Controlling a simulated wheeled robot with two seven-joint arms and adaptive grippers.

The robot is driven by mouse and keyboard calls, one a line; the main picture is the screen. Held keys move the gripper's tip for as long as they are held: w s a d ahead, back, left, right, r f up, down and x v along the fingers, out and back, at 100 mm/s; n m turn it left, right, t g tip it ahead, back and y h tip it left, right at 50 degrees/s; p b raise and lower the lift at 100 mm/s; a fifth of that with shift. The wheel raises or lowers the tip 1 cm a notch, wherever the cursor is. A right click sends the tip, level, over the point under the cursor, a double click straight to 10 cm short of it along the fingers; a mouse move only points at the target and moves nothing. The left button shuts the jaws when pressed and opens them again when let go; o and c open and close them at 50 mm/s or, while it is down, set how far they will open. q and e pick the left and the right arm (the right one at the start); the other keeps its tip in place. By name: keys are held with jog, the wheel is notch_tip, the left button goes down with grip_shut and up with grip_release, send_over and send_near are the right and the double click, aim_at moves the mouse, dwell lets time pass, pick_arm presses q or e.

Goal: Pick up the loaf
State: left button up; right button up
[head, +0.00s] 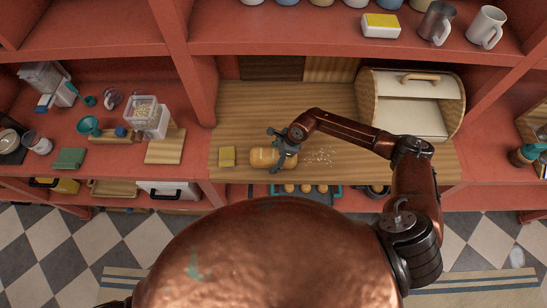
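The golden-brown loaf (262,157) lies on the wooden counter board (235,180), its long side running left to right. My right gripper (279,149) is over the right end of the loaf and hides part of it. Its dark fingers reach down around that end; whether they touch or grip the loaf is too small to tell. The loaf appears to rest on the board. My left gripper is not in view.
A bread box (412,101) stands at the back right. A tray with round items (305,188) sits below the front edge.

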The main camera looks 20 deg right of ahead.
jog(key=shift+r, duration=0.1)
jog(key=c, duration=1.3)
